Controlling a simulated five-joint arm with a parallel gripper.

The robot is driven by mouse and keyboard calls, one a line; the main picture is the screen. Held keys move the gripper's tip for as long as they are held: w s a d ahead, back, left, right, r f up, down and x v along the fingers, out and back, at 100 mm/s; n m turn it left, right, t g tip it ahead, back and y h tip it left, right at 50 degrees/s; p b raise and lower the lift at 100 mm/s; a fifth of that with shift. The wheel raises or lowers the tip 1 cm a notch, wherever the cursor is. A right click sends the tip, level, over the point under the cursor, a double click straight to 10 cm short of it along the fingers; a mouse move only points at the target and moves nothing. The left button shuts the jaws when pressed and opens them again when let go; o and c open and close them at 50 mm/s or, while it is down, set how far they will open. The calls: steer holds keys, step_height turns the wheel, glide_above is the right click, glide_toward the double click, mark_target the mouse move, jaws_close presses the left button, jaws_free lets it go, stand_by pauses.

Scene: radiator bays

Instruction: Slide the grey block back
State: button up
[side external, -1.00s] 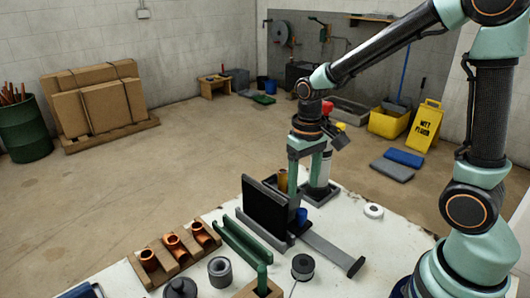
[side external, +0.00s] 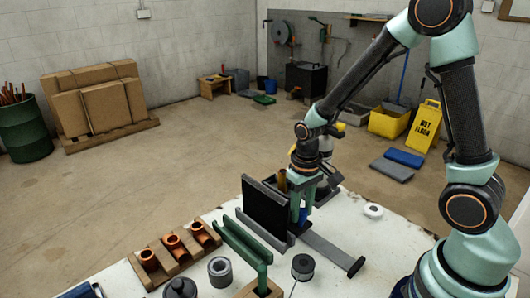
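My gripper (side external: 302,212) points down just right of an upright black panel (side external: 265,208). Its green fingers are low, close to a small blue piece (side external: 303,216). I cannot tell whether they touch or hold it, or how wide they are open. A flat grey bar (side external: 327,250) with a dark end runs from below the fingers toward the front right. I cannot pick out a separate grey block with certainty; the panel and gripper hide part of this area.
A green channel (side external: 243,243) and a wooden rack with copper fittings (side external: 172,243) stand to the left. A grey ring (side external: 220,271) and a spool (side external: 303,267) are in front. A white tape roll (side external: 373,211) lies right; the table right of the bar is mostly clear.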

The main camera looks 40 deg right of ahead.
jaws_close()
steer(key=shift+a+r, duration=0.1)
stand_by(1.1)
